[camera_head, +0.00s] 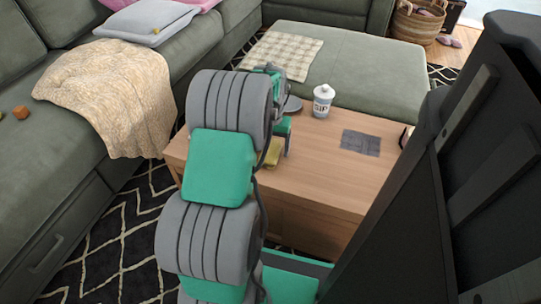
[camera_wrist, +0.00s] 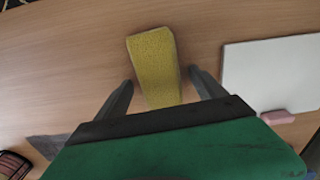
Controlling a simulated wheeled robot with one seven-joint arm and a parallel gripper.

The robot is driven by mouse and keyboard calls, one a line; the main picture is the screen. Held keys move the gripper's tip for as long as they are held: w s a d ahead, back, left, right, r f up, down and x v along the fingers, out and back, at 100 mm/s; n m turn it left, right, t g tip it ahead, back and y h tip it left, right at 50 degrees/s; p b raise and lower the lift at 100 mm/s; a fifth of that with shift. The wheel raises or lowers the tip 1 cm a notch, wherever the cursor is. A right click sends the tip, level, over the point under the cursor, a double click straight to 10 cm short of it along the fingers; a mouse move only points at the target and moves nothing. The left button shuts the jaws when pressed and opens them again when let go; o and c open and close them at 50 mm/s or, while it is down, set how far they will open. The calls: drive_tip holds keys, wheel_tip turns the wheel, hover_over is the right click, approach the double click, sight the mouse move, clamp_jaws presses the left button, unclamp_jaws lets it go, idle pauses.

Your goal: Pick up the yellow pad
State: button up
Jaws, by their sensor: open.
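The yellow pad (camera_wrist: 156,66) lies on the wooden table in the wrist view, a long textured block. Its near end reaches between the fingers of my gripper (camera_wrist: 160,82), which is open with one finger on each side and space between the fingers and the pad. In the head view a part of the yellow pad (camera_head: 273,152) shows beside my arm, and the rest is hidden behind the arm. I cannot tell how high the fingers are above the table.
The table (camera_head: 316,185) also holds a white canister (camera_head: 323,101) and a dark grey flat square (camera_head: 361,142). A white board (camera_wrist: 272,75) and a pink block (camera_wrist: 277,117) lie right of the pad. A green ottoman (camera_head: 355,75) stands behind the table, and a sofa stands left.

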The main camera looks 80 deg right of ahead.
sight(272, 146)
drive_tip(key=shift+c, duration=0.4)
drive_tip(key=c, duration=1.4)
drive_tip(key=shift+o, duration=0.2)
drive_tip(key=shift+r, duration=0.1)
drive_tip(key=shift+r, duration=0.25)
wheel_tip(272, 146, up, 2)
drive_tip(key=shift+r+p, duration=0.25)
drive_tip(key=shift+p, duration=0.45)
drive_tip(key=s+a+r+p, duration=0.2)
drive_tip(key=s+r+p, duration=0.4)
drive_tip(key=s+r, duration=0.3)
drive_tip(key=s, duration=0.4)
drive_tip(key=shift+s+a+r, duration=0.15)
drive_tip(key=shift+s+r, duration=0.25)
